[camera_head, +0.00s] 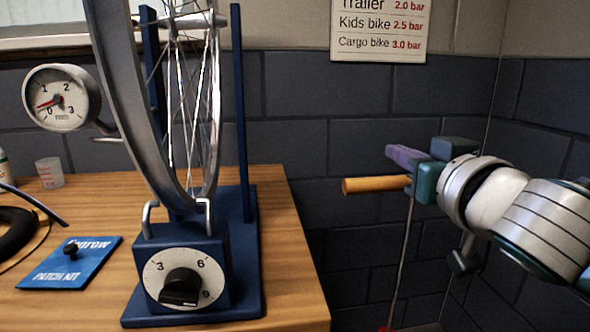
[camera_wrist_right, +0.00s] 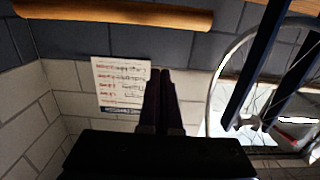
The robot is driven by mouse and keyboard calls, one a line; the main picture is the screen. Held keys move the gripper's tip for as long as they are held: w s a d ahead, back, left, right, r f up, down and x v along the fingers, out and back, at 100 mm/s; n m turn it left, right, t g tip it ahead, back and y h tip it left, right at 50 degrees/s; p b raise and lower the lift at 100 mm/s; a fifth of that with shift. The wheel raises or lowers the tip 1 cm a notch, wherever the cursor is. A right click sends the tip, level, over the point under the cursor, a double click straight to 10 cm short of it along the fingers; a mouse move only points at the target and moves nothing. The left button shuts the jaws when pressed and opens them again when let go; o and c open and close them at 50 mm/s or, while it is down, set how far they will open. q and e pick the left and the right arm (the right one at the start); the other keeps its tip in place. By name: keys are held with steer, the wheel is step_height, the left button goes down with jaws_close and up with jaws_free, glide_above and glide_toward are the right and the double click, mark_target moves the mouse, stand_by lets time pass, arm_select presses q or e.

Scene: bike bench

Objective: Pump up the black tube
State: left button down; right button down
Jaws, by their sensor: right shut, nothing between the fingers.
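The black tube (camera_head: 14,232) lies on the bench at the left edge of the head view, partly cut off. A dark hose end (camera_head: 40,208) crosses above it. The pump's wooden handle (camera_head: 376,186) stands off the bench's right side on a thin rod (camera_head: 403,255); its body is mostly out of frame. My right gripper (camera_head: 405,157) is shut and empty, close to the handle and not around it. In the wrist view its fingers (camera_wrist_right: 162,100) are together, with the handle (camera_wrist_right: 115,12) along the top. The round gauge (camera_head: 61,98) has its red needle near 0. My left gripper is not in view.
A wheel (camera_head: 125,100) stands in a blue stand with a dial (camera_head: 183,279) on the wooden bench (camera_head: 290,240). A blue patch kit (camera_head: 70,262) and a cup (camera_head: 50,172) are at left. A pressure sign (camera_head: 380,28) hangs on the wall.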

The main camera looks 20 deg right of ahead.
steer(key=shift+w+d+f+b, duration=0.1)
steer(key=shift+w+f+b, duration=0.2)
steer(key=shift+w+f, duration=0.3)
steer(key=shift+w+d+f+b, duration=0.15)
steer(key=shift+w+f+b, duration=0.25)
steer(key=shift+f, duration=0.4)
steer(key=shift+w+d+f+b, duration=0.1)
steer(key=shift+w+f+b, duration=0.15)
steer(key=shift+w+f, duration=0.35)
steer(key=shift+s+f, duration=0.1)
steer(key=shift+s, duration=0.05)
step_height(320, 180, down, 31)
steer(key=b, duration=2.6)
steer(key=shift+b, duration=0.3)
steer(key=shift+f, duration=0.1)
